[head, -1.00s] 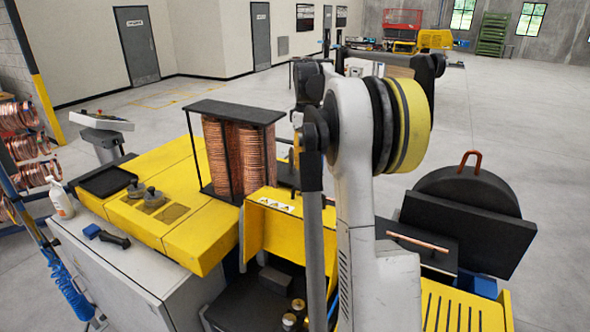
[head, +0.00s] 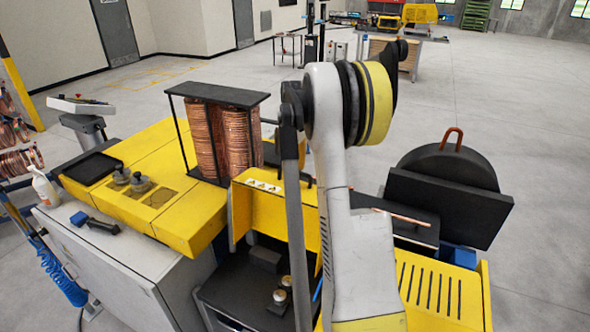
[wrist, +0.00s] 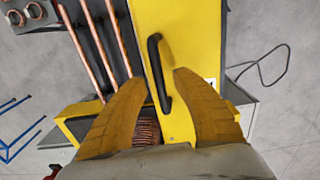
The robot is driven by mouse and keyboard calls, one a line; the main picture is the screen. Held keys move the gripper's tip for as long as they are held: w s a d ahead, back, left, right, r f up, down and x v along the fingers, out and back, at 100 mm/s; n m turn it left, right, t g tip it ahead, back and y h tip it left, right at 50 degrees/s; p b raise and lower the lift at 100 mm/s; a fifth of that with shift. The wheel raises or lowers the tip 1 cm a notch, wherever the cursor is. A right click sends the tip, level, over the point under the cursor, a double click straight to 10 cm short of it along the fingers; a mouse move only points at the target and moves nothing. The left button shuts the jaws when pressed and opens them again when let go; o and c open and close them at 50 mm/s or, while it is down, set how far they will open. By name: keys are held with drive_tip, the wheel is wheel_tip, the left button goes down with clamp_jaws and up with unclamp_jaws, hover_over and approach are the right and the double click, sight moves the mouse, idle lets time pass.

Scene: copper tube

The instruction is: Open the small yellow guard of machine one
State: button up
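A yellow panel (wrist: 185,30) with a black bar handle (wrist: 155,62) fills the middle of the wrist view; it appears to be the small guard. My gripper (wrist: 160,77) is open, with one yellow finger on each side of the handle. The fingertips are near the handle's lower half; I cannot tell whether they touch it. In the head view, a yellow cover with warning labels (head: 243,205) stands on the machine, partly behind my arm. I cannot tell if it is the same panel. My gripper is hidden in the head view.
Copper tubes (wrist: 100,50) run left of the panel in the wrist view. In the head view, a rack of copper coils (head: 222,140) stands at the machine's back. A black disc housing (head: 450,165) is at the right. Open floor lies behind.

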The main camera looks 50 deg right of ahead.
sight(278, 194)
clamp_jaws()
drive_tip(key=shift+a, duration=0.1)
drive_tip(key=s+a+h+b, duration=0.1)
drive_tip(key=a, duration=0.2)
drive_tip(key=s+a+f+h+b, duration=0.1)
drive_tip(key=a+b, duration=0.1)
drive_tip(key=a, duration=0.2)
drive_tip(key=s+a+t+h+b, duration=0.1)
drive_tip(key=a, duration=0.3)
drive_tip(key=shift+s+f+h+b, duration=0.15)
drive_tip(key=shift+h+b, duration=0.15)
drive_tip(key=shift+h, duration=0.1)
drive_tip(key=shift+d, duration=0.1)
unclamp_jaws()
drive_tip(key=shift+d, duration=0.15)
